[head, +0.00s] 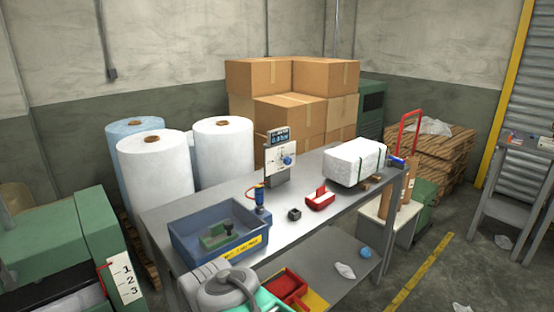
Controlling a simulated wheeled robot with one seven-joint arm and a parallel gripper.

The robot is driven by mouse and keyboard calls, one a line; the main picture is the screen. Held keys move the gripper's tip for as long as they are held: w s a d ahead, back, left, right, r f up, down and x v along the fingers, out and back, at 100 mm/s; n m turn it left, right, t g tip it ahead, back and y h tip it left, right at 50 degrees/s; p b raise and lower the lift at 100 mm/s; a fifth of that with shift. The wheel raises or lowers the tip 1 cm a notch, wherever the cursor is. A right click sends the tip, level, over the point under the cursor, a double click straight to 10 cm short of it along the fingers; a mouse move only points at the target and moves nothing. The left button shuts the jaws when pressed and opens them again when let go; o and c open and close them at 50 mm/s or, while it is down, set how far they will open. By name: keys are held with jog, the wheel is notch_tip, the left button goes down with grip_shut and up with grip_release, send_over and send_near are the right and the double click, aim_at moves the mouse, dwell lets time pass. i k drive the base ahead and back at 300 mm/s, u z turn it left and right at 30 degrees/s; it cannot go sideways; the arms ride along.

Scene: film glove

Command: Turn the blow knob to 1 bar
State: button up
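The knob's exact pointer position cannot be read. Nothing touches the knob. A light grey part of my arm shows at the bottom, in front of the table and well short of the knob. I cannot make out my gripper's fingers in the head view.
White rolls (157,172) and cartons (290,115) stand behind.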

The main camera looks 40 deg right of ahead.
aim_at(287, 160)
jog(key=z, duration=0.7)
jog(key=k, duration=1.3)
jog(key=z, duration=0.15)
jog(key=i, duration=0.55)
jog(key=z, duration=0.75)
jog(key=i, duration=0.8)
jog(key=u, duration=0.25)
